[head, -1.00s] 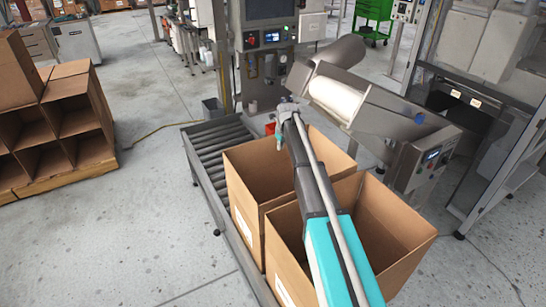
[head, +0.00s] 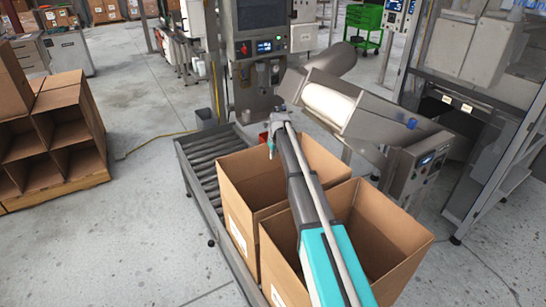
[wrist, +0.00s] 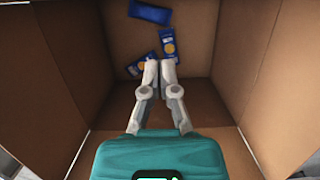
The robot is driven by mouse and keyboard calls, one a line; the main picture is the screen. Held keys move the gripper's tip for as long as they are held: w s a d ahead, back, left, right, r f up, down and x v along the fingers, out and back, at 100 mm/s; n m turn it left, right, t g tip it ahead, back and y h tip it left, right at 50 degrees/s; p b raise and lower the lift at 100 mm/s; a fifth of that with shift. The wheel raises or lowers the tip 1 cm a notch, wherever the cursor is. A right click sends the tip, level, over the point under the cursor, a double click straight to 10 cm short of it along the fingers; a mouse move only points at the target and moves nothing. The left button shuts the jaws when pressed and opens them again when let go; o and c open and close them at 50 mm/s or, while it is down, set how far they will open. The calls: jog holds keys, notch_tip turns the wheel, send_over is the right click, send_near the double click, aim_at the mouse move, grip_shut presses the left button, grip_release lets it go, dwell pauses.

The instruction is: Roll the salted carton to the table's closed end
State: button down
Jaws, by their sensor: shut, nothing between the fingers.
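Two open brown cartons stand one behind the other on a grey roller table (head: 205,172). The far carton (head: 240,205) and the near carton (head: 275,262) each have a white label on the left side, too small to read, so I cannot tell which is salted. My gripper shows in the wrist view (wrist: 160,66), its fingers shut and empty, with carton walls around it. Blue packets (wrist: 150,13) lie on the carton bottom below it. In the head view my arm crosses above the near carton and ends over the far one; the fingertips are hidden there.
Bare rollers lie beyond the far carton. A control console (head: 262,45) stands past that end. A metal chute machine (head: 395,150) stands close on the right. Stacked cartons on a pallet (head: 60,140) are at the left. Floor on the left is clear.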

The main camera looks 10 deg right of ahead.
aim_at(267, 162)
jog(key=shift+w+a+f+b, duration=0.4)
jog(key=shift+w+f+b, duration=0.55)
jog(key=shift+f+b, duration=0.4)
jog(key=shift+w+a+f+b, duration=0.35)
jog(key=shift+w+f+b, duration=0.65)
jog(key=shift+f+b, duration=0.35)
jog(key=shift+w+a+f+b, duration=0.4)
jog(key=shift+w+f+b, duration=0.55)
jog(key=shift+f+b, duration=0.4)
jog(key=shift+d+f, duration=0.1)
